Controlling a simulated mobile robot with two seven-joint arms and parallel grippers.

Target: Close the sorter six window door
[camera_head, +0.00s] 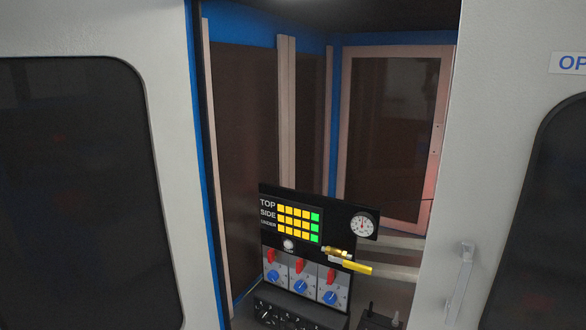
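A large light-grey machine front fills the view, with a tall opening in the middle. A grey door panel (510,120) with a dark rounded window (559,215) stands to the right of the opening. A pale vertical handle (459,284) is on this panel near its left edge, low in the view. A similar grey panel (90,40) with a dark window (75,190) stands to the left. The opening between them shows the interior. I cannot tell from this view which panel is the window six door. Neither of my grippers is in view.
Inside the opening stands a black control panel (268,196) with yellow and green squares, a round gauge (362,225), a yellow valve lever (350,266), and red and blue switches. Pink-framed dark panes (396,52) and blue walls lie behind. A partly cut-off "OP" label (571,63) is at right.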

